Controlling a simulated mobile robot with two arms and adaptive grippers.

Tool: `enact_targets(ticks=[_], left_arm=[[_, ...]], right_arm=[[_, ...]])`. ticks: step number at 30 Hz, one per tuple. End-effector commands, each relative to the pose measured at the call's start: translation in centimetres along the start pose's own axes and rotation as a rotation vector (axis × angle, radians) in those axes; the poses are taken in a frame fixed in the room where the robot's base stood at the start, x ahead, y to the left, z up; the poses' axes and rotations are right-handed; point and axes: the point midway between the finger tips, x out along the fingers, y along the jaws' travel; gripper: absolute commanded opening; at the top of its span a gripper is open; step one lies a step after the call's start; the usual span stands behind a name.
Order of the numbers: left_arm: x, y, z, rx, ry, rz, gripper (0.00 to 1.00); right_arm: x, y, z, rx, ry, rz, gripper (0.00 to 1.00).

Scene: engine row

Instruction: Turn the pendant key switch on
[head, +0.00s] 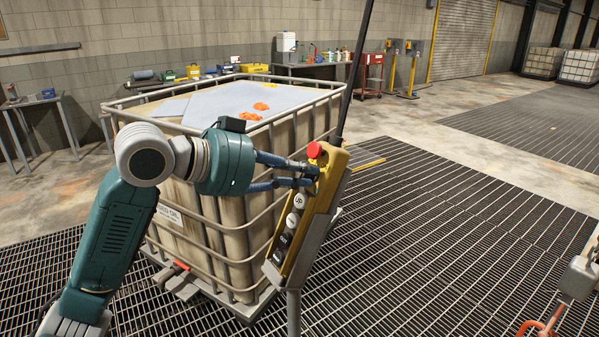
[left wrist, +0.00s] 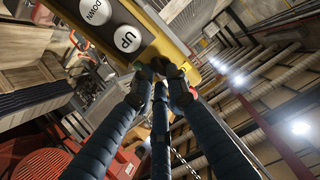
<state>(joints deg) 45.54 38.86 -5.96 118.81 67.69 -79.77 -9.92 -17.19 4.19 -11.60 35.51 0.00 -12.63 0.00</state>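The yellow pendant (head: 326,190) stands tilted in front of the caged tank, with a red mushroom button (head: 316,150) at its top and several round buttons down its face. The "UP" button (head: 299,200) is just below my left gripper. My left gripper (head: 318,174) reaches in from the left, its blue fingertips at the pendant face between the red button and "UP". In the left wrist view the fingertips (left wrist: 161,74) come close together against the yellow body (left wrist: 165,38), beside "UP" (left wrist: 127,38). The key switch is not visible; the fingers cover that spot. Whether they grip it is unclear. My right gripper is out of view.
A caged tank (head: 245,235) stands close behind my left arm, with orange rags (head: 250,116) on top. A dark pole rises behind the pendant. A grey box (head: 579,278) with an orange loop is at the right edge. Open grating (head: 450,240) lies right of the pendant.

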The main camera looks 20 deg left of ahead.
Motion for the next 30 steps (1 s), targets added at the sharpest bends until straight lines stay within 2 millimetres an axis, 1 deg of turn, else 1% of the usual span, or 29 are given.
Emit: enact_targets(ticks=[5, 12, 15, 24, 25, 27, 28, 30], left_arm=[[0.0, 0.0, 0.0, 0.014, -0.002, 0.000, 0.00], [-0.1, -0.1, 0.1, 0.232, -0.006, 0.011, 0.00], [-0.1, -0.1, 0.1, 0.292, -0.003, 0.015, 0.00], [0.0, 0.0, 0.1, 0.310, 0.000, 0.016, 0.00], [0.0, 0.0, 0.1, 0.310, 0.000, 0.016, 0.16], [0.0, 0.0, 0.1, 0.309, 0.000, 0.016, 0.30], [0.0, 0.0, 0.1, 0.309, 0.000, 0.016, 0.33], [0.0, 0.0, 0.1, 0.309, 0.000, 0.016, 0.33]], right_arm=[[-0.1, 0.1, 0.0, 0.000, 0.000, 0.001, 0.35], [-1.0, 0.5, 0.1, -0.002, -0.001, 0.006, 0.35], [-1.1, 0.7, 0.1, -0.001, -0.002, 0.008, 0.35], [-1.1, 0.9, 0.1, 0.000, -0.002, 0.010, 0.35], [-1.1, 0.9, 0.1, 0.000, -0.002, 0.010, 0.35], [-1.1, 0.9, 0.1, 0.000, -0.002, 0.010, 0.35], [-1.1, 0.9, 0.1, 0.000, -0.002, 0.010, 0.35], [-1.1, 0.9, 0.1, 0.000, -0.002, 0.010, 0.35]])
